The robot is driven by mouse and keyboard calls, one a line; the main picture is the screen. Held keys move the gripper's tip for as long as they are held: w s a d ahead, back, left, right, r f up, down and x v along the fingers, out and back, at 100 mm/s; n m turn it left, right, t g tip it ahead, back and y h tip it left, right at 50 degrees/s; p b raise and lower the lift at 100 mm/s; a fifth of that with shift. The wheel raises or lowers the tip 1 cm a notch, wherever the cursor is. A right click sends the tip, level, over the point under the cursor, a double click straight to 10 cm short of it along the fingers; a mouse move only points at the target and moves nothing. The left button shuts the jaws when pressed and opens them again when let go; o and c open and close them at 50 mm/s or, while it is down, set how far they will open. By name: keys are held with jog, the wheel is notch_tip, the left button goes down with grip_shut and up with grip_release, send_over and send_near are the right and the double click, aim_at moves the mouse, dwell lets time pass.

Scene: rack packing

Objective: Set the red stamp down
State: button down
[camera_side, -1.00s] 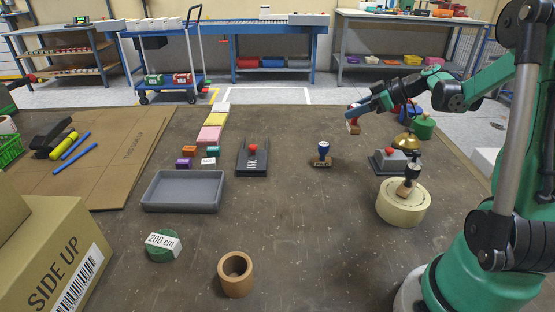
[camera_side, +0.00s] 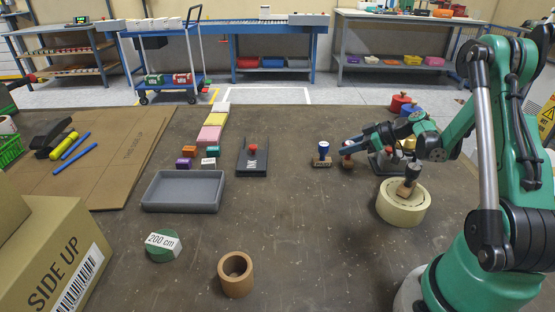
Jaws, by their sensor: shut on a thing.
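The red stamp (camera_side: 347,161) is upright, with a red-topped handle and a brown base. It is at or very near the table surface, just right of the blue stamp (camera_side: 322,155); I cannot tell whether its base touches. My gripper (camera_side: 350,147) reaches in from the right and is shut on the red stamp's upper part, partly hiding it. The blue stamp stands upright on the table, apart from the red one.
A tape roll (camera_side: 403,205) with a wooden-handled tool in it stands at right. Behind my arm are a grey block and red pots (camera_side: 400,103). At left are a black tray with a red knob (camera_side: 252,160), a grey tray (camera_side: 183,207) and small boxes.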

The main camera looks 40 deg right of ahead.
jog(key=shift+f, duration=0.15)
jog(key=c, duration=0.5)
grip_release()
